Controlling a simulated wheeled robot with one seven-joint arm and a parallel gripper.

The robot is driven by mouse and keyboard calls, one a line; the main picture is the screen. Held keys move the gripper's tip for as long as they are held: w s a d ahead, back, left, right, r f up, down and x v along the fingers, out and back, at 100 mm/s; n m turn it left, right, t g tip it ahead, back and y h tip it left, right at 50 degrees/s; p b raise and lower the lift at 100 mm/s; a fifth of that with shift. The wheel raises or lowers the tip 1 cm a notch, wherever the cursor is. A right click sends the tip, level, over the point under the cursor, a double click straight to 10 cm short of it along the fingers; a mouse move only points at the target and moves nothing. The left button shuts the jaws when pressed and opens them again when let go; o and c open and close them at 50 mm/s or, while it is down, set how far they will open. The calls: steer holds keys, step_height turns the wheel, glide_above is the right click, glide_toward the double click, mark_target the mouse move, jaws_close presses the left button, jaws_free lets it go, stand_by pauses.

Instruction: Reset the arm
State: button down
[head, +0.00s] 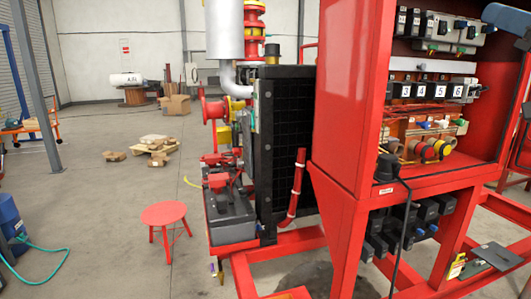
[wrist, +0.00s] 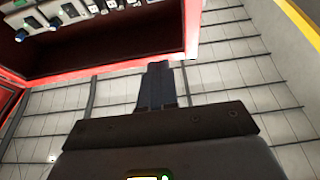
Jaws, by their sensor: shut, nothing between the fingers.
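My gripper (wrist: 158,72) shows in the wrist view, with its dark fingers together and nothing between them. In the head view the red cabinet (head: 345,100) of the pump skid stands open at the right, with switches and numbered breakers inside. A dark arm part, likely mine, shows at the top right corner of the head view. My gripper does not show in the head view.
A black radiator (head: 283,150) stands left of the cabinet, with batteries (head: 228,215) beside it. A red stool (head: 164,214) stands on open floor. Cardboard boxes (head: 175,105) lie farther back. Red frame rails (head: 285,243) run low at the front.

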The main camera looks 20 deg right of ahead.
steer(key=w+a+f+m+g+h, duration=0.1)
steer(key=a+f+m+h, duration=0.1)
steer(key=f, duration=0.8)
steer(key=w+a+f+m+g+h, duration=0.1)
steer(key=a+f+m, duration=0.15)
steer(key=f, duration=0.75)
steer(key=s+a+f+m+g+h, duration=0.1)
steer(key=s+a+f, duration=0.2)
steer(key=f, duration=0.5)
steer(key=s+a+f+g, duration=0.1)
steer(key=s+a+f, duration=0.3)
steer(key=f, duration=0.3)
steer(key=s+a+f+n+g, duration=0.1)
steer(key=s+a+f, duration=0.2)
steer(key=s+f, duration=0.25)
steer(key=s+a+f+g, duration=0.1)
steer(key=s+a+f, duration=0.25)
steer(key=s, duration=0.25)
steer(key=s+a+f+n+g+y, duration=0.1)
steer(key=s+a+n, duration=0.1)
steer(key=s, duration=0.6)
steer(key=s+a+f+n+y, duration=0.1)
steer(key=s+a+n+y, duration=0.1)
steer(key=s, duration=0.7)
steer(key=shift+s+a+f+g, duration=0.3)
steer(key=shift+a+g, duration=0.1)
steer(key=shift+a, duration=0.1)
steer(key=shift+d, duration=0.1)
